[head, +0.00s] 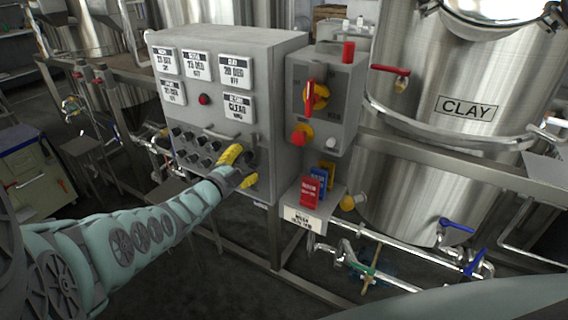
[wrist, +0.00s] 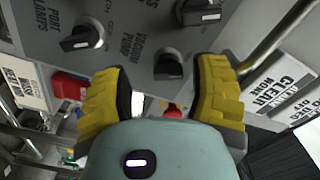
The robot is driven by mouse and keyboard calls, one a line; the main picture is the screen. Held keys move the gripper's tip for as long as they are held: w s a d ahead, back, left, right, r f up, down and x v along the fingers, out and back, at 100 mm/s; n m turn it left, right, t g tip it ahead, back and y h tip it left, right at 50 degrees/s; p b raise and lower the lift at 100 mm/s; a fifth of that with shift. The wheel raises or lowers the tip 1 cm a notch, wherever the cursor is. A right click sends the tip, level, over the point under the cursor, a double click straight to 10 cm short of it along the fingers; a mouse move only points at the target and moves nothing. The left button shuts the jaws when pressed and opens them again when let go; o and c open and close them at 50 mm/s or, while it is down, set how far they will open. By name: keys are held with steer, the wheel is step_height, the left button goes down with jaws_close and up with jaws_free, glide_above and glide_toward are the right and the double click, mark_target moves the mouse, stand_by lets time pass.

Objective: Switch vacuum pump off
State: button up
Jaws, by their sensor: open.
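In the wrist view a black rotary knob (wrist: 168,67) sits on the grey panel beside the printed label "VACUUM PUMP" (wrist: 137,45). Its pointer mark is not clear to me. My gripper (wrist: 163,72) is open, with one yellow finger on each side of this knob; no contact shows. In the head view my gripper (head: 243,168) is at the lower right of the grey control box (head: 285,52), beside rows of black knobs (head: 190,145). The vacuum pump knob cannot be made out there; my gripper covers that part.
A knob labelled "PORT LAMPS" (wrist: 80,39) and another knob (wrist: 199,12) are close by. A metal bar handle (wrist: 275,40) runs beside the right finger. A box with a red rotary switch (head: 312,95) and a steel tank marked CLAY (head: 465,107) stand to the right.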

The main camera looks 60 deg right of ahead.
mark_target(244, 159)
steer(key=shift+w+a, duration=0.1)
steer(key=shift+a, duration=0.35)
steer(key=shift+w+a+r, duration=0.1)
steer(key=shift+a+r, duration=0.15)
steer(key=shift+r, duration=0.15)
steer(key=a, duration=0.3)
steer(key=shift+s+a, duration=0.25)
steer(key=shift+a, duration=0.7)
